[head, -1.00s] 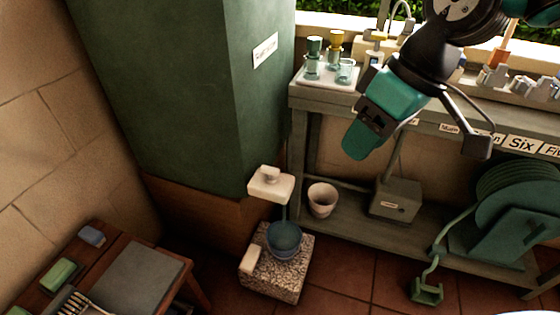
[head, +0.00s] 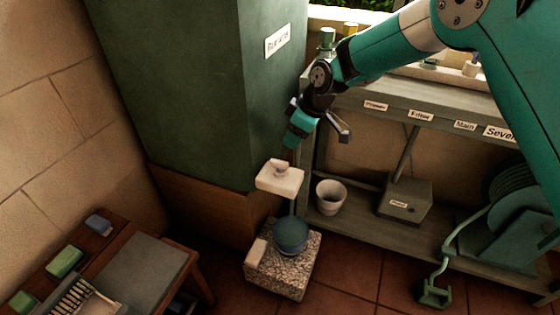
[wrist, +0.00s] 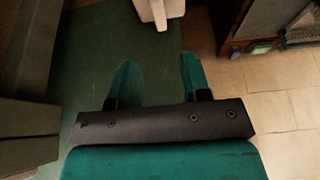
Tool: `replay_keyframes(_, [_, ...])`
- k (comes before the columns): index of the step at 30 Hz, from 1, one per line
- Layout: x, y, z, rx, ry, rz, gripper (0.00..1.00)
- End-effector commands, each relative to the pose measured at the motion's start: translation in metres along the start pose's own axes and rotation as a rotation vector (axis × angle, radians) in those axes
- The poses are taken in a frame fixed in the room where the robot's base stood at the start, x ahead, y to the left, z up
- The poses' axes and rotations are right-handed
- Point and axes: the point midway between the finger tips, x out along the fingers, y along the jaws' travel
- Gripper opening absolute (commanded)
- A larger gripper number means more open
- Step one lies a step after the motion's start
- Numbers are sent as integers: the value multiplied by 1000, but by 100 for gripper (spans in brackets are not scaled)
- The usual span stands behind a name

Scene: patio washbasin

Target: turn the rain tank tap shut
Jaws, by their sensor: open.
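The rain tank (head: 190,80) is the tall dark green box with a white label (head: 278,41), whose words I cannot read clearly. Its tap is a cream block with a small knob (head: 279,176) low at the tank's front right corner. A pale part that looks like the tap (wrist: 153,12) shows at the top of the wrist view. My gripper (head: 291,141) is a little above the tap and apart from it. In the wrist view my gripper (wrist: 158,76) has its two teal fingers apart, with nothing between them.
A blue bowl (head: 291,236) sits on a speckled stone block (head: 282,274) below the tap. A white cup (head: 330,198) and a grey box (head: 405,200) stand on the bench's lower shelf. A wooden table (head: 195,268) is at the lower left. A hose reel (head: 508,215) is at right.

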Motion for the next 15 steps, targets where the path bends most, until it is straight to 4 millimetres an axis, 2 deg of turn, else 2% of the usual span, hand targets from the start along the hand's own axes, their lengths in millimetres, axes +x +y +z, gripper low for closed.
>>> replay_keyframes(1, [14,0,1,0,-1,-1,44])
replay_keyframes(6, [54,-1,1,0,-1,-2,44])
replay_keyframes(12, [89,0,1,0,0,-1,44])
replay_keyframes(15, [100,0,0,1,0,0,44])
